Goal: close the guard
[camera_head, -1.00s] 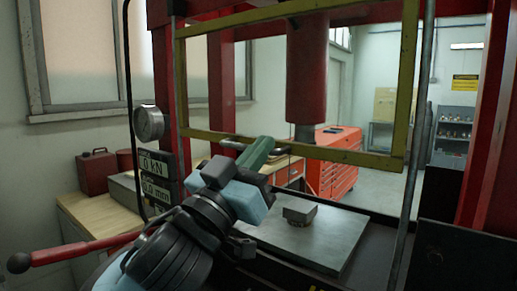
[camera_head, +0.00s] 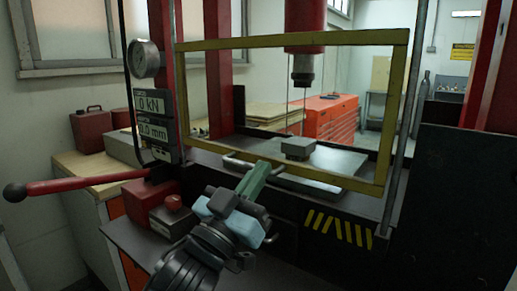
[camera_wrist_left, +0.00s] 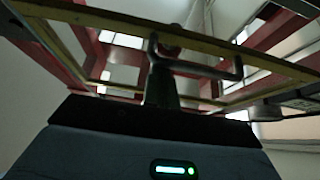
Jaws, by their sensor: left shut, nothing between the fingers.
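The guard is a yellow rectangular frame (camera_head: 292,40) in front of the press, with a metal handle (camera_head: 237,162) on its lower bar. The lower bar is about level with the press plate in the picture. My left gripper (camera_head: 258,172) is shut and empty, its green fingers at the handle. In the left wrist view the fingertips (camera_wrist_left: 161,72) overlap the left part of the U-shaped handle (camera_wrist_left: 200,68), below the guard's yellow bar (camera_wrist_left: 110,20). I cannot tell whether they touch. My right gripper is not in view.
The press ram (camera_head: 303,68) hangs above a grey block (camera_head: 298,148) on the plate (camera_head: 345,160). A red lever (camera_head: 85,184) sticks out left. A red box with a button (camera_head: 172,203) stands left of my gripper. Yellow stripes (camera_head: 338,228) mark the press front.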

